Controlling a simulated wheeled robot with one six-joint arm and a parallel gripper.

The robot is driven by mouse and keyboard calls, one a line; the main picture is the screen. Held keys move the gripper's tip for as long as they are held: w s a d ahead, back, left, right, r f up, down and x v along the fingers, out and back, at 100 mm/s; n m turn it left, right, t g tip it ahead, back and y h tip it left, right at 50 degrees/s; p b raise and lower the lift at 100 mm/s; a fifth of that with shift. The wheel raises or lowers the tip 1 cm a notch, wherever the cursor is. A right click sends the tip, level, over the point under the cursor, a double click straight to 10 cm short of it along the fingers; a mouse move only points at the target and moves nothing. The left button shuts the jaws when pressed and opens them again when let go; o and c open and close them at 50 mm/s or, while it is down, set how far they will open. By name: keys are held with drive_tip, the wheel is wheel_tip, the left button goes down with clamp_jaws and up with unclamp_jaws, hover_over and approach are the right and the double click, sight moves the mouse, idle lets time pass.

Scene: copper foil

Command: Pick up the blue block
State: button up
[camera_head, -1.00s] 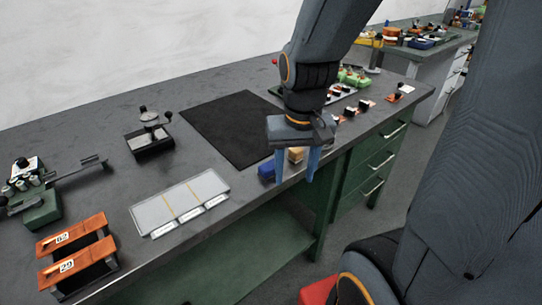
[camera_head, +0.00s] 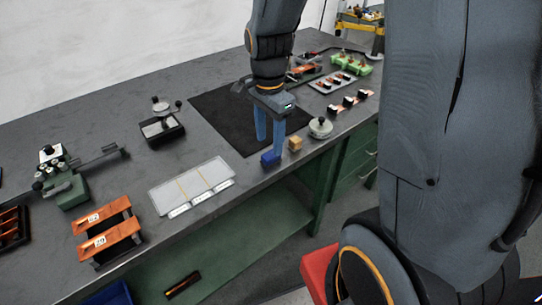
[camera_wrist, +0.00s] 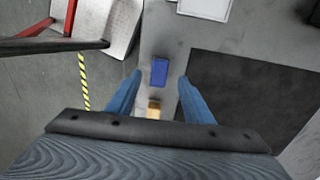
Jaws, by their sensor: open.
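The blue block (camera_head: 270,158) lies on the grey workbench near its front edge, just off the corner of the black mat. In the wrist view the blue block (camera_wrist: 159,71) lies ahead of my open fingers, near the middle of the gap between them. My gripper (camera_head: 269,143) points down over the bench, close behind the blue block in the head view. Its blue fingers (camera_wrist: 158,78) are apart with nothing held between them. I cannot tell the exact height of the fingertips above the bench.
A tan wooden block (camera_head: 295,143) lies right of the blue block, and a round metal piece (camera_head: 320,127) stands beyond it. The black mat (camera_head: 222,112) is flat and clear. A pale panel (camera_head: 192,186) lies to the left. The bench's front edge is close.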

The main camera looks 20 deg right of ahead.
sight(270, 154)
drive_tip(key=shift+f+p, duration=0.65)
drive_tip(key=shift+f, duration=2)
drive_tip(key=c, duration=1.1)
drive_tip(key=shift+c, duration=0.2)
wheel_tip(270, 154, up, 10)
drive_tip(key=b, duration=0.1)
